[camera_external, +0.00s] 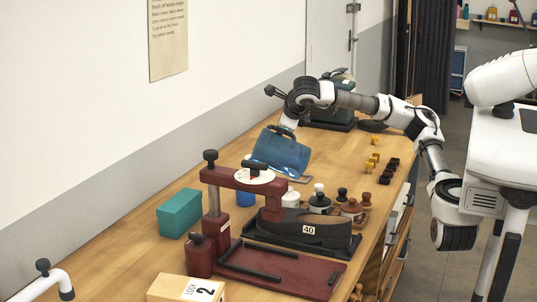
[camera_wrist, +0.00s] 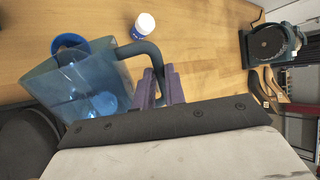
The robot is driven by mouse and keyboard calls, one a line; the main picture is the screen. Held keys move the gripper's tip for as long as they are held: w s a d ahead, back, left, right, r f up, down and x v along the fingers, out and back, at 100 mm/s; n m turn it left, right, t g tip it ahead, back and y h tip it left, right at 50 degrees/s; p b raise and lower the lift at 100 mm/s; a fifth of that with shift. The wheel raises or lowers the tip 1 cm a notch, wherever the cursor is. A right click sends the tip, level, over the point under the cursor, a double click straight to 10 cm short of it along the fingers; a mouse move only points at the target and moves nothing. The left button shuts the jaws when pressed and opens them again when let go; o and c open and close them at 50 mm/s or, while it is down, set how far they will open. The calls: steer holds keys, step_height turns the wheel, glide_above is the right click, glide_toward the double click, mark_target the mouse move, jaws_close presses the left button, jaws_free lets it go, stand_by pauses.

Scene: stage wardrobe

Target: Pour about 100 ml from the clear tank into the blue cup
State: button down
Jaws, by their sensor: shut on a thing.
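The clear tank (camera_external: 282,152) is a see-through bluish jug with a dark handle. It is held tilted above the table, its lower left end toward the blue cup (camera_external: 245,196). My gripper (camera_external: 288,122) is shut on the tank's handle, which shows between the purple fingers (camera_wrist: 166,88) in the wrist view. There the tank (camera_wrist: 60,92) partly covers the blue cup (camera_wrist: 72,40), whose round rim shows beyond it. A deeper blue patch inside the tank looks like liquid. I cannot tell whether any is flowing. The cup stands on the table, partly hidden by the red press.
A red press (camera_external: 215,200) with a black shoe-like form stands in front of the cup. Small bottles (camera_external: 319,203) stand to its right. A teal box (camera_external: 180,213) is at left. A white-capped jar (camera_wrist: 145,25) is near the tank's handle. Small blocks (camera_external: 373,160) lie at right.

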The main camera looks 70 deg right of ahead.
steer(key=shift+d+f, duration=0.15)
steer(key=shift+d, duration=0.05)
stand_by(0.7)
steer(key=shift+w+a+f+n+g+p, duration=0.2)
steer(key=shift+w+f+n+g+p, duration=0.15)
steer(key=shift+g+p, duration=0.25)
steer(key=shift+s+d, duration=0.1)
steer(key=shift+d, duration=0.05)
steer(key=shift+s+d, duration=0.15)
steer(key=shift+s, duration=0.1)
steer(key=shift+w, duration=0.15)
stand_by(0.6)
